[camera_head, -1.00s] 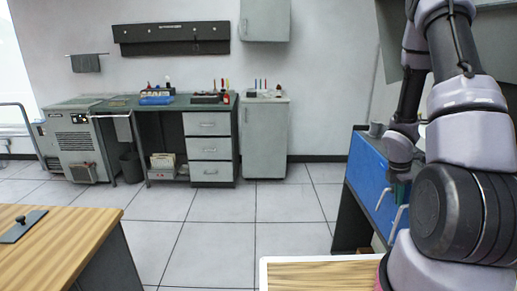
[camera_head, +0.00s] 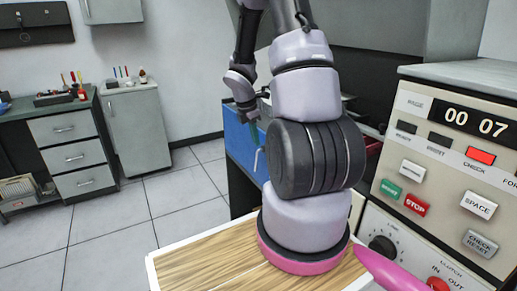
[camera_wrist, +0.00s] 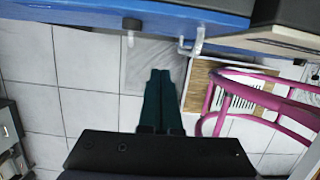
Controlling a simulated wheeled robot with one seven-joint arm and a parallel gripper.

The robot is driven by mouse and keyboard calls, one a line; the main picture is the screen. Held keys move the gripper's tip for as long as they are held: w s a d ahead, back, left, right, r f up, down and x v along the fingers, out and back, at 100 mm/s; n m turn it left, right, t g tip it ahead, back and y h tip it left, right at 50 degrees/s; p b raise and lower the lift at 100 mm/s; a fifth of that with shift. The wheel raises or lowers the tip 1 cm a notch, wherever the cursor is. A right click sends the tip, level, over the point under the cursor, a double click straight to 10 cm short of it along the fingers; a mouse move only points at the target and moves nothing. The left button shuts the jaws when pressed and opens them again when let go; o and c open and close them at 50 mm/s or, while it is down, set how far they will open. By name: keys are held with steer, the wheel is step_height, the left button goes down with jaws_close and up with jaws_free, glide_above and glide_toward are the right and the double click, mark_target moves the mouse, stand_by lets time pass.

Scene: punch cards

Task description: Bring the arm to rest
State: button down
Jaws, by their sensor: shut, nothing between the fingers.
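My arm stands upright in the middle of the head view and bends over at the top. My gripper (camera_head: 254,132) hangs downward beside the blue panel (camera_head: 238,142), small and partly hard to make out. In the wrist view my gripper's two dark teal fingers (camera_wrist: 161,74) lie side by side, shut with nothing between them. They point toward the tiled floor, with the edge of the blue panel (camera_wrist: 90,12) across the top of that view.
A control panel (camera_head: 456,150) with coloured buttons and a counter stands close at right. A wooden top (camera_head: 205,262) lies around my arm's base. A drawer cabinet (camera_head: 78,155) stands at left. The wrist view shows a pink tubular frame (camera_wrist: 212,95). Tiled floor (camera_head: 120,215) is open at left.

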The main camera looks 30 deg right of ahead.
steer(key=s+a+r+m+t, duration=0.25)
steer(key=r+m, duration=0.25)
steer(key=r, duration=0.4)
steer(key=s+a+r+m+t, duration=0.15)
steer(key=a+r+m, duration=0.35)
steer(key=r, duration=0.5)
steer(key=s+a+r+m+t+y, duration=0.3)
steer(key=s+a+r+m+y, duration=0.1)
steer(key=s+a+r+m, duration=0.6)
steer(key=s+r+m, duration=0.2)
steer(key=s+r, duration=0.1)
steer(key=shift+s+m+y, duration=0.3)
steer(key=shift+y, duration=0.1)
